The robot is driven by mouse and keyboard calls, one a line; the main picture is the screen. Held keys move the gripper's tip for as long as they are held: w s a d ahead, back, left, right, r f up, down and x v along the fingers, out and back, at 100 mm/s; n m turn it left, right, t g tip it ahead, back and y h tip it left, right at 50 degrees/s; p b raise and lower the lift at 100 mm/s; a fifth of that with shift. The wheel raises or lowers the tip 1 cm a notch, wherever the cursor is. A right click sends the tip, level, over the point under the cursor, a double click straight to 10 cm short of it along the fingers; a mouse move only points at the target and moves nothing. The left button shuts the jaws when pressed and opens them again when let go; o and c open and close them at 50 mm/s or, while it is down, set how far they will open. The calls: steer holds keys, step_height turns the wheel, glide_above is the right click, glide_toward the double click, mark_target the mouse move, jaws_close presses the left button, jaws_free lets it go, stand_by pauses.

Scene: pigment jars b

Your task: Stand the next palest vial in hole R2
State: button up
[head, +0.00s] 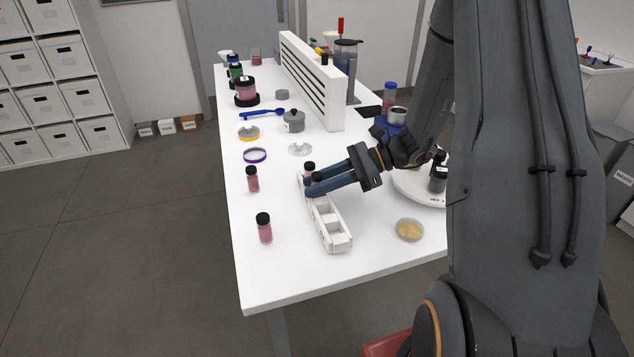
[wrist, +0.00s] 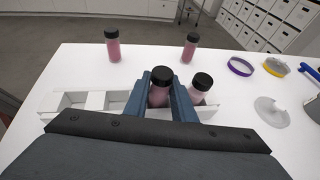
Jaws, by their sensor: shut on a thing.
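My gripper (head: 312,187) is shut on a dark-capped pink vial (wrist: 159,96), held upright between the two blue fingers over the white rack (head: 336,242). The fingers hide much of this vial, and I cannot tell if its base is inside a hole. Another dark-capped pink vial (wrist: 200,88) stands in the rack's far end, close beside the right finger in the wrist view. Two more pink vials stand on the table left of the rack in the head view, a nearer one (head: 265,230) and a farther one (head: 252,180). The rack's near holes look empty. I cannot read hole labels.
A dish of yellowish powder (head: 409,230) lies right of the rack. A white round plate (head: 408,187) with a dark jar (head: 438,181) is partly behind my arm. A purple ring (head: 255,155), a yellow ring (head: 248,133) and a clear piece (head: 300,149) lie farther back.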

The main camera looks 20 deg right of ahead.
steer(key=shift+f, duration=0.1)
steer(key=o, duration=1.1)
steer(key=shift+d, duration=0.1)
steer(key=b+v, duration=0.2)
steer(key=v, duration=0.5)
steer(key=shift+s+d+r, duration=0.1)
steer(key=shift+d+r, duration=0.1)
steer(key=shift+d, duration=0.05)
